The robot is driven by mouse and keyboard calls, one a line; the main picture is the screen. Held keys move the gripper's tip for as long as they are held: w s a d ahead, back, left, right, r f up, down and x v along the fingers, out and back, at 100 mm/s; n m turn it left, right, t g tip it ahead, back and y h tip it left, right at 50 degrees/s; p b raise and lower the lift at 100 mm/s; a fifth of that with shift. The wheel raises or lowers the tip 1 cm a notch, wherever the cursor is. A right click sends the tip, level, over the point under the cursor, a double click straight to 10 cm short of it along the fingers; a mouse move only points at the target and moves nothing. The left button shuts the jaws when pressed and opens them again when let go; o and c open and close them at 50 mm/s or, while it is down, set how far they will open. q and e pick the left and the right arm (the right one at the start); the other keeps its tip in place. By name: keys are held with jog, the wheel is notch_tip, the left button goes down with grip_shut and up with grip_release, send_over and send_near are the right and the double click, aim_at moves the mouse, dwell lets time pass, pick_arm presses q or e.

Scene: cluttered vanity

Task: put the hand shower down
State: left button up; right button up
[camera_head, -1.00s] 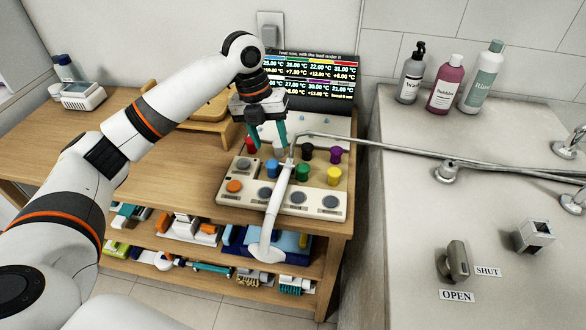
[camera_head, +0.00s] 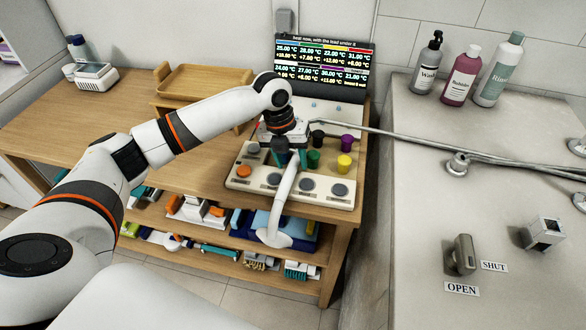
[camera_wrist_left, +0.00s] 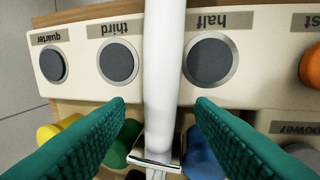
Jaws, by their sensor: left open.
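The white hand shower (camera_head: 284,195) lies across the button console (camera_head: 258,184). Its head (camera_head: 275,238) hangs past the console's front edge, in front of the lower shelf. Its upper end joins the metal hose. My left gripper (camera_head: 291,158) is open over the upper handle. In the left wrist view, the white handle (camera_wrist_left: 163,70) runs between the two green fingers (camera_wrist_left: 158,115), with a visible gap on each side. A chrome collar (camera_wrist_left: 155,161) shows at the lower end of the handle there. My right gripper is not in view.
Coloured knobs, including yellow (camera_head: 344,163) and purple (camera_head: 347,143), stand close around the gripper. A display (camera_head: 322,68) is behind. The hose (camera_head: 400,141) stretches right to the stone ledge (camera_head: 420,215), where several bottles stand. The wooden top (camera_head: 130,130) is mostly clear on the left.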

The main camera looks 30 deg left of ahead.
pick_arm(q)
jog(key=shift+f, duration=0.35)
jog(key=shift+r, duration=0.1)
grip_shut()
notch_tip(320, 180, up, 28)
jog(key=p, duration=0.1)
jog(key=shift+p, duration=0.4)
